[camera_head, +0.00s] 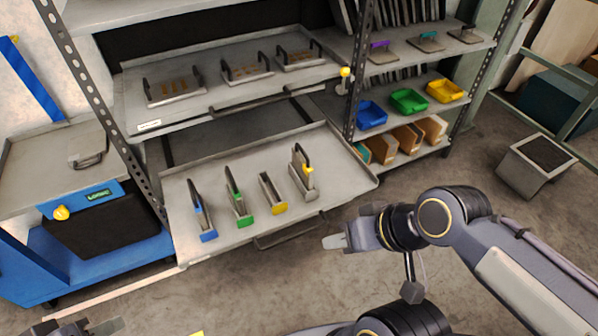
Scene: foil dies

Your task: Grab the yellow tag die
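The yellow tag die (302,172) is an upright grey plate with a dark handle and a small yellow tag. It stands at the right of the pulled-out lower drawer (345,178). To its left is a narrow grey holder with a yellow front (272,195), which looks empty. My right gripper (330,242) is in front of the drawer's right part, apart from the die, with its fingers pointing left; its finger gap is unclear. My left gripper (108,327) is cut off at the bottom left edge, far from the die.
Blue-marked (202,212) and green-marked (238,200) dies stand further left in the drawer. An upper tray (215,100) with several handled plates sits above and behind. A shelf post (353,85) rises behind the drawer's right side. Coloured bins (408,101) are beyond it.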

